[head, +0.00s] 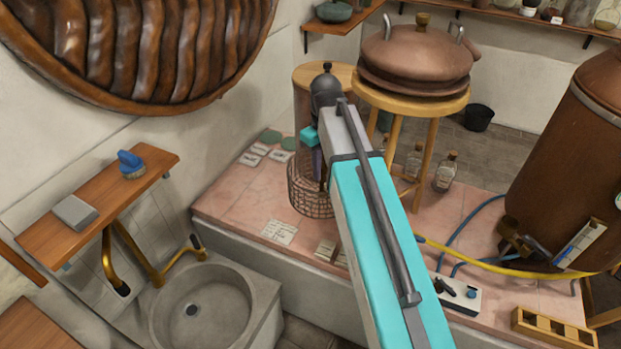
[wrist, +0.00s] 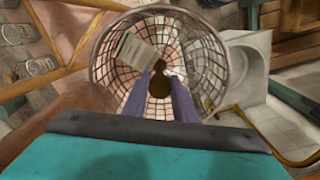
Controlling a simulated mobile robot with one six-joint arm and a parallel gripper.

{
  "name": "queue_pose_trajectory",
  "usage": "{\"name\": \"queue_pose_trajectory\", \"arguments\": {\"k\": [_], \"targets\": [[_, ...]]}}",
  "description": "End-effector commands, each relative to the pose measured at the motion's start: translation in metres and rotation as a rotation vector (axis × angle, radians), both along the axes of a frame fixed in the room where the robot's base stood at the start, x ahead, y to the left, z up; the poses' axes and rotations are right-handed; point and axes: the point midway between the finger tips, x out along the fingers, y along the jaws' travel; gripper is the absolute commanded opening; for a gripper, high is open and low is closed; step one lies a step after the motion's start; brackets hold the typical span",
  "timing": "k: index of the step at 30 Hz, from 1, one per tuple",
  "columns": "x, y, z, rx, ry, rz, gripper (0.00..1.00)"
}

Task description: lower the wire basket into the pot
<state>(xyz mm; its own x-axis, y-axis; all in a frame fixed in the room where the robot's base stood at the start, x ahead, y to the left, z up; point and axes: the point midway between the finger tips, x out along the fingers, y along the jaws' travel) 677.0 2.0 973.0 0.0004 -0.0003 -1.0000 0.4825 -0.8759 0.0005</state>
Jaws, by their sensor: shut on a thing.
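The wire basket (head: 308,197) is a round, open-topped mesh basket. It hangs upright below my gripper (head: 318,165), over the pink tiled platform. In the wrist view, I look down into the basket (wrist: 103,62), and the purple fingers of my gripper (wrist: 160,82) are shut on a dark part at its middle. The basket looks empty; platform tiles and a pale card show through its mesh. A large copper vessel (head: 560,150) stands at the right, its top cut off by the frame. A lidded copper vessel (head: 418,55) sits on a stool. I cannot tell which is the pot.
A stone sink (head: 205,305) is at the lower left, below a wooden shelf (head: 95,205). Glass bottles (head: 446,172), a yellow hose (head: 475,255) and a wooden rack (head: 553,328) are on the platform. Cards (head: 279,232) lie near the basket.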

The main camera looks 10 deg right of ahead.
Motion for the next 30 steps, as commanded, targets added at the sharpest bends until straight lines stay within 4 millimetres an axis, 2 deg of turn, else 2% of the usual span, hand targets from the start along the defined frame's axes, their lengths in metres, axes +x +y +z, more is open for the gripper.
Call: {"name": "queue_pose_trajectory", "arguments": {"k": [11,16,23,30], "targets": [[0.001,0.001,0.0,0.0,0.0,0.002,0.0],[0.009,0.001,-0.009,0.0,0.0,0.001,0.0],[0.037,0.0,-0.037,0.0,0.001,0.001,0.0],[0.076,0.0,-0.078,0.0,0.001,0.0,0.0]]}}
